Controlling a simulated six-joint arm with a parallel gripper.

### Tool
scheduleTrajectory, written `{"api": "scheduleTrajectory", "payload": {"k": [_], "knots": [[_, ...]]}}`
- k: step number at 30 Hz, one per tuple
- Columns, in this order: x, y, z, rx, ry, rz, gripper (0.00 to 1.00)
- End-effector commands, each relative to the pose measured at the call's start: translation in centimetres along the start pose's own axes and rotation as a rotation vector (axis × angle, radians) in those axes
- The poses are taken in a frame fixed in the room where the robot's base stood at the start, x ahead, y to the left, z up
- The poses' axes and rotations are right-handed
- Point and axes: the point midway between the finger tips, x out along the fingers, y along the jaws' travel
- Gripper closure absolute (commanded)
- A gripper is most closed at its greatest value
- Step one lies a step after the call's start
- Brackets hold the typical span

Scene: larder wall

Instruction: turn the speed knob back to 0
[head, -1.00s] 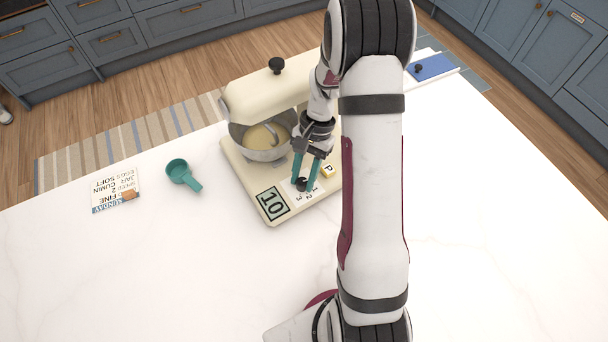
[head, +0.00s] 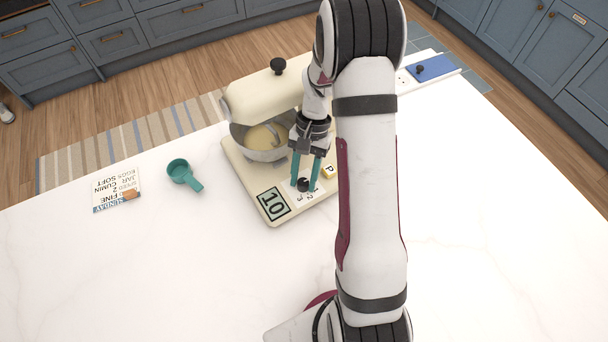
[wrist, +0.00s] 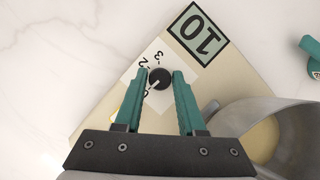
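The cream stand mixer (head: 262,98) stands on the white counter. Its black speed knob (head: 303,184) sits on a white dial plate on the mixer's base; it also shows in the wrist view (wrist: 160,77). The white mark on the knob points to the lower left in the wrist view, towards a partly hidden numeral that looks like 0. The 2 and 3 are readable at its upper left. My gripper (head: 304,186) has its teal fingers on either side of the knob, apparently open with slight gaps (wrist: 160,76). A display panel (head: 273,203) reads 10.
The mixer's metal bowl (head: 262,152) holds pale batter close to my fingers. A teal scoop (head: 184,175) and a printed card (head: 116,189) lie to the left. The front of the counter is clear.

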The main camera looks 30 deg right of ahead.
Motion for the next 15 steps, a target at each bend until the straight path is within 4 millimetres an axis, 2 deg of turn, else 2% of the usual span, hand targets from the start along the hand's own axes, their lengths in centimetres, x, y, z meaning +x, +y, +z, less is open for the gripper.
{"api": "scheduleTrajectory", "payload": {"k": [1, 3, 4, 11, 15], "knots": [[0.00, 0.00, -0.01, 0.000, 0.000, 0.000, 0.50], [-0.01, 0.00, -0.02, 0.000, 0.001, 0.000, 0.37], [-0.02, 0.00, -0.03, 0.000, 0.001, 0.000, 0.36], [-0.05, 0.00, -0.05, 0.000, 0.002, 0.000, 0.36], [-0.96, -0.03, 0.27, -0.001, 0.004, -0.001, 0.36]]}}
